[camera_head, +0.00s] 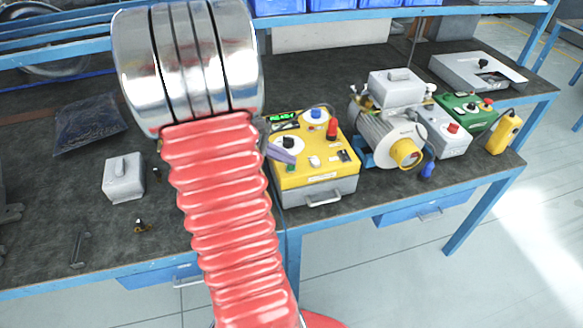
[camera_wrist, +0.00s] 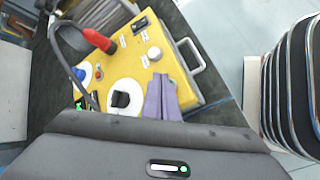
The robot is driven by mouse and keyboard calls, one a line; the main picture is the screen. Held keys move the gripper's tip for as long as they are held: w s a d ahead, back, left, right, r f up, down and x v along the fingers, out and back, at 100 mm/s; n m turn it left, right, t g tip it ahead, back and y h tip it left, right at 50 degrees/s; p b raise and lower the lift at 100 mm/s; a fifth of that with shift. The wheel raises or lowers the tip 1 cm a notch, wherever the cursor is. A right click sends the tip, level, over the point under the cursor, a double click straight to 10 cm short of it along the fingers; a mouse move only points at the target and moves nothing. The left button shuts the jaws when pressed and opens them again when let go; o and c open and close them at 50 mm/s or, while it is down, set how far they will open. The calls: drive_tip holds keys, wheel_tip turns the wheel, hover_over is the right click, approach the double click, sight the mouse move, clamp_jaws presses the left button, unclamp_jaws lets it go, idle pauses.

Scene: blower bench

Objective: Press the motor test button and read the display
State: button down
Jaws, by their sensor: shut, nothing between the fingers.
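A yellow test box (camera_head: 325,180) with a grey base sits on the bench; it also shows in the wrist view (camera_wrist: 117,60). Its small green-lit display (camera_head: 282,117) is too small to read. The panel carries a black knob (camera_wrist: 120,99), a blue knob (camera_wrist: 80,74), a red part (camera_wrist: 98,40), a white round button (camera_wrist: 154,53), a black switch (camera_wrist: 140,25) and a green button (camera_head: 290,168). I cannot tell which is the motor test button. My gripper (camera_head: 290,158), with purple fingers, is shut and empty over the panel. Its tips (camera_wrist: 161,76) lie between black knob and white button; contact is unclear.
Right of the box stand a grey motor (camera_head: 385,135) with a yellow end, a grey box with red button (camera_head: 440,130), a green box (camera_head: 463,108) and a yellow handset (camera_head: 503,132). A grey block (camera_head: 124,178) lies left. My red-sleeved arm hides the bench's middle.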

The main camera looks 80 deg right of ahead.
drive_tip(key=shift+f, duration=0.4)
idle(0.5)
drive_tip(key=shift+r, duration=0.85)
drive_tip(key=shift+r, duration=0.1)
drive_tip(key=shift+r, duration=2.4)
drive_tip(key=shift+w, duration=0.1)
